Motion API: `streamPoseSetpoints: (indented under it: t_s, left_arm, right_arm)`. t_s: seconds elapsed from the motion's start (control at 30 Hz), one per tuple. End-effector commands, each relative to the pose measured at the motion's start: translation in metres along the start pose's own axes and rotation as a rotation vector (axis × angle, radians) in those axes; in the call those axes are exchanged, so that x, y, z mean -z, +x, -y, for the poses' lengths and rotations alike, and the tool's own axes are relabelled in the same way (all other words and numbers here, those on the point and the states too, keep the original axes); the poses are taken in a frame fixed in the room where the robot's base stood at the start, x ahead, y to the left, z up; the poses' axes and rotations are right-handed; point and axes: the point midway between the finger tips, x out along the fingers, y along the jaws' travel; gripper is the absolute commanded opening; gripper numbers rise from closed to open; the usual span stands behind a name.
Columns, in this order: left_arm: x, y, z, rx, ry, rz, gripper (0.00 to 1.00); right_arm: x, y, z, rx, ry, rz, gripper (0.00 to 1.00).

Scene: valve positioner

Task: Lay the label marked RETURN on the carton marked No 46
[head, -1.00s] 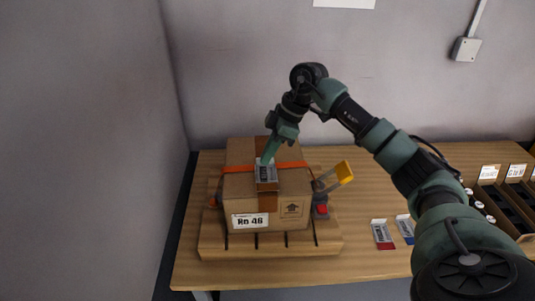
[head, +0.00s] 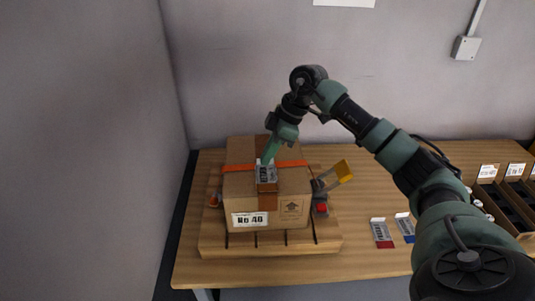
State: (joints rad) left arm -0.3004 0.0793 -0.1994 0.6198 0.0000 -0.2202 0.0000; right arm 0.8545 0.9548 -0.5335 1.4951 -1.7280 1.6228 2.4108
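The carton marked No 46 (head: 294,190) stands on a slatted wooden pallet on the table, with its number on the front face. A small white and dark label (head: 267,173) is at the middle of the carton's top, over the brown tape; its print is too small to read. My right gripper (head: 266,160) points down at the label's far edge and looks shut on it. I cannot tell whether the label touches the carton. My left gripper is not in view.
An orange strap (head: 292,163) crosses the carton. A red-edged label (head: 382,234) and a blue-edged label (head: 405,228) lie on the table (head: 362,261). Dark compartment trays (head: 496,203) stand at the right.

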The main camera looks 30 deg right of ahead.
Motion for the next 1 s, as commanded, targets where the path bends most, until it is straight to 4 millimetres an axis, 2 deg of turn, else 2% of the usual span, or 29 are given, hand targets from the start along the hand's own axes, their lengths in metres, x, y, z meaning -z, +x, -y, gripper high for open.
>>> streamPoseSetpoints:
  t_s: [0.93, 0.97, 1.0]
  left_arm:
    - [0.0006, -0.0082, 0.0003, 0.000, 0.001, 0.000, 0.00]
    - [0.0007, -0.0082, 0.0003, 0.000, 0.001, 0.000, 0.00]
    - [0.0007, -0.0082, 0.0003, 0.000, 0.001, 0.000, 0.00]
  right_arm:
    - [-0.0012, 0.0020, 0.0000, 0.000, 0.001, 0.000, 0.00]
    - [-0.0011, 0.0020, 0.0000, 0.000, 0.001, 0.000, 0.04]
    - [-0.0011, 0.0020, 0.0000, 0.000, 0.001, 0.000, 0.15]
